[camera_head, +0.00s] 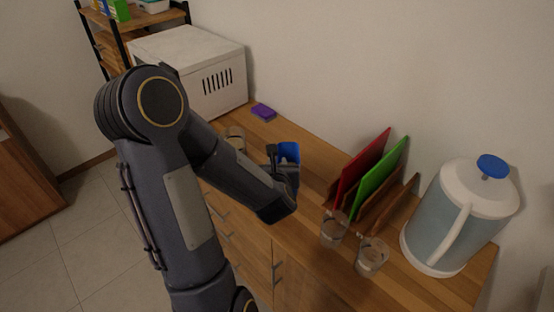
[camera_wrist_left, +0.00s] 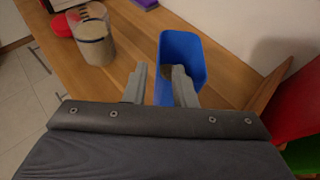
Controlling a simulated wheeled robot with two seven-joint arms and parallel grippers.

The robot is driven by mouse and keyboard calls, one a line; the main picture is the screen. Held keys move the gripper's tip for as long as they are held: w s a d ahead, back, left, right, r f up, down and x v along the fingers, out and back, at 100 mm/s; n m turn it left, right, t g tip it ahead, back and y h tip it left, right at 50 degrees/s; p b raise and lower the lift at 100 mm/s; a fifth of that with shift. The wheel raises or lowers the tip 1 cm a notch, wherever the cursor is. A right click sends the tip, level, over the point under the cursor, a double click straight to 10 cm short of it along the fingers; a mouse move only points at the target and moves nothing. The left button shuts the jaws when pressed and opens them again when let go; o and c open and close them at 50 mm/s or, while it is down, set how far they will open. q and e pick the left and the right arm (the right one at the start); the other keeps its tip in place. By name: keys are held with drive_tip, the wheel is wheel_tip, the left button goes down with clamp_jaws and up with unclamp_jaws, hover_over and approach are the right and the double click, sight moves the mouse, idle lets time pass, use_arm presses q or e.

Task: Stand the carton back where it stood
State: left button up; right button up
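The blue carton (camera_wrist_left: 182,45) shows in the left wrist view as a tall open-topped box on the wooden counter, with something greyish-brown inside it. In the head view the carton (camera_head: 289,152) is partly hidden behind my left gripper (camera_head: 282,168). In the wrist view my left gripper (camera_wrist_left: 160,88) has its two fingers apart. The right finger overlaps the carton's near side, and the left finger is just left of it. Some blue shows between the fingers. I cannot tell whether either finger touches the carton. My right gripper is in neither view.
A glass jar of brown contents (camera_wrist_left: 95,42) and a red lid (camera_wrist_left: 65,24) are left of the carton. A purple block (camera_head: 263,111) lies farther back. The rack with red and green boards (camera_head: 374,182), two glasses (camera_head: 334,229) and a large jug (camera_head: 455,222) stand to the right.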

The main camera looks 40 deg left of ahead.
use_arm(q)
drive_tip(key=s+d+r+m+h, duration=0.4)
drive_tip(key=d+m, duration=0.4)
drive_tip(key=m, duration=0.4)
drive_tip(key=s+d+r+m+h, duration=0.1)
drive_tip(key=d+r+m+h, duration=0.2)
drive_tip(key=d+m+h, duration=0.65)
drive_tip(key=s+d+f+m+g, duration=0.1)
drive_tip(key=s+m+g, duration=0.3)
drive_tip(key=s+m, duration=1)
drive_tip(key=m+y, duration=0.1)
drive_tip(key=m, duration=0.6)
drive_tip(key=shift+s+d+g, duration=0.2)
drive_tip(key=shift+s+g, duration=0.1)
drive_tip(key=shift+g, duration=0.1)
